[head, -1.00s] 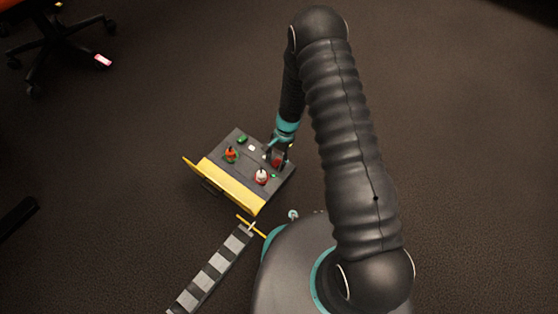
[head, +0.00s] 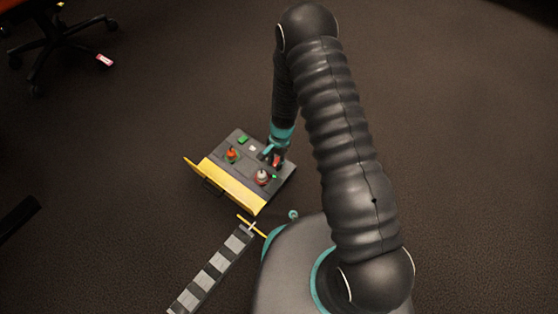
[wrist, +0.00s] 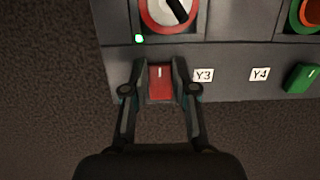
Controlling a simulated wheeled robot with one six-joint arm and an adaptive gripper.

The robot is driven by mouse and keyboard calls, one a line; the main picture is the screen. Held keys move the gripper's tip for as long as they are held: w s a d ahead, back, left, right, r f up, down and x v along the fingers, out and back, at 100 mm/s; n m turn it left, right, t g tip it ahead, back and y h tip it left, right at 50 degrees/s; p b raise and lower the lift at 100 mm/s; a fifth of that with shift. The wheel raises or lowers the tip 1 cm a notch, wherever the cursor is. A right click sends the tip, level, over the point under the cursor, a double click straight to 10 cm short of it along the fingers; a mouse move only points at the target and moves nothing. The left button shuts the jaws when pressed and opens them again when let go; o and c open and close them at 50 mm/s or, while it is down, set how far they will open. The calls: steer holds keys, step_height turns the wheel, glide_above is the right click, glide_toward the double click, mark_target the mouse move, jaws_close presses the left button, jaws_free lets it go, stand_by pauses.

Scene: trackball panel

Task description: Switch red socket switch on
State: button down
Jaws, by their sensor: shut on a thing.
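The red socket switch (wrist: 161,84) sits on the grey panel (wrist: 235,90) near its lower edge in the wrist view, left of the Y3 label (wrist: 204,75). My gripper (wrist: 157,72) has one finger on each side of the switch and is shut on it. A short white mark shows on the switch's upper part. In the head view my gripper (head: 273,158) is over the panel's right side, and the switch shows only partly as red by the fingers.
A red-and-white knob (wrist: 168,12) with a lit green lamp (wrist: 140,38) lies above the switch. A green switch (wrist: 301,78) stands right of the Y4 label (wrist: 260,74). A yellow flap (head: 230,184) borders the panel; a striped bar (head: 212,269) lies on the floor.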

steer(key=shift+s+d, duration=0.1)
steer(key=c, duration=0.9)
jaws_free()
steer(key=r, duration=0.4)
steer(key=w+d+r, duration=0.1)
steer(key=r, duration=0.2)
steer(key=w+r, duration=0.1)
steer(key=r, duration=0.3)
steer(key=shift+d+r, duration=0.25)
steer(key=shift+r, duration=0.1)
